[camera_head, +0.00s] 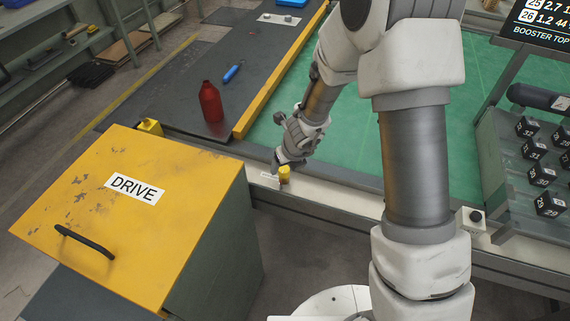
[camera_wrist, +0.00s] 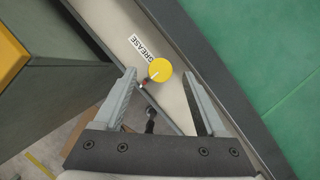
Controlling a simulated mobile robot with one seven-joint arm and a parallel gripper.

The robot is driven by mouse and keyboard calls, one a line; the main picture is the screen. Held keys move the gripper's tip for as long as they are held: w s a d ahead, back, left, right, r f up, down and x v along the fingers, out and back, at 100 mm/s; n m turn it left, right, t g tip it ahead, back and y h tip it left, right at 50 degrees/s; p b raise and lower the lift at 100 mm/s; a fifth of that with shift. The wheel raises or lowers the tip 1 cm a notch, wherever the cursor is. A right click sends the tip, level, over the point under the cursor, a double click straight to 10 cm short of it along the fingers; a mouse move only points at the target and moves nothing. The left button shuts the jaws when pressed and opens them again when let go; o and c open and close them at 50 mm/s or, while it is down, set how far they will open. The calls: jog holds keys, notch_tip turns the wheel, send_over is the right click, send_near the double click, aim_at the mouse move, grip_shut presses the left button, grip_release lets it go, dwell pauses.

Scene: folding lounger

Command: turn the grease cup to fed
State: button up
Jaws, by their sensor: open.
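The grease cup is a yellow round cap (camera_head: 284,174) on the pale ledge at the front edge of the green bed. In the wrist view the cup (camera_wrist: 159,70) shows from above, with a pale line mark on its top and a GREASE label (camera_wrist: 138,50) beside it. My gripper (camera_head: 279,166) is at the cup in the head view. In the wrist view my gripper (camera_wrist: 162,80) is open, with the cup ahead of and between its two fingertips. I cannot tell whether either finger touches it. A small red mark shows beside the cup.
A yellow-topped DRIVE cabinet (camera_head: 120,205) with a black handle stands left of the ledge. A box with a black button (camera_head: 470,220) sits on the ledge at right.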

jog(key=p+v, duration=0.8)
jog(key=v, duration=0.7)
jog(key=shift+p, duration=0.35)
jog(key=s+r+n+t+y, duration=0.1)
jog(key=s+r+n, duration=0.2)
jog(key=r+n, duration=0.55)
jog(key=s+r+n+y, duration=0.1)
jog(key=s+r+n, duration=0.1)
jog(key=r+n, duration=0.7)
jog(key=s+d+r+n+h, duration=0.3)
jog(key=s+d+r+n, duration=0.5)
jog(key=s+d+n, duration=0.3)
jog(key=shift+s+d+n+t+h, duration=0.2)
jog(key=shift+s+n+t+h, duration=0.15)
jog(key=shift+s+n, duration=0.9)
